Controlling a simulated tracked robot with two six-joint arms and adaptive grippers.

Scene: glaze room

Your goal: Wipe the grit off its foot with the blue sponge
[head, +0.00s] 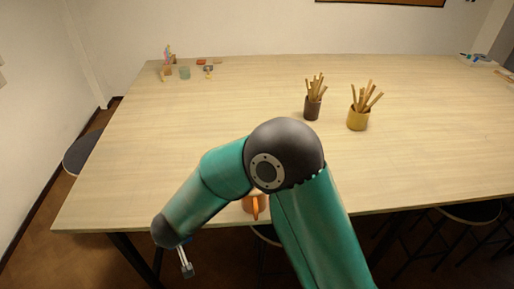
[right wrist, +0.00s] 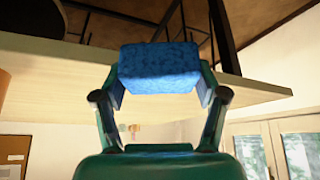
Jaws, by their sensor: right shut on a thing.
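The blue sponge (right wrist: 159,68) is clamped between the fingers of my right gripper (right wrist: 160,92) in the right wrist view. The fingers press on its two ends, and its broad face is bare. In the head view my right arm bends across the middle and reaches down past the table's front edge; the sponge cannot be made out there. An orange mug-like piece (head: 256,204) shows at the front edge, partly hidden behind my arm; its foot and any grit cannot be seen. An orange surface (right wrist: 3,86) at the left edge of the right wrist view may be the same piece. My left gripper is out of view.
The pale table (head: 230,110) is mostly clear. A dark cup of sticks (head: 312,107) and a yellow cup of sticks (head: 358,119) stand right of centre. Small items and a greenish cup (head: 185,73) are at the back left. Stools (head: 82,152) stand around the table.

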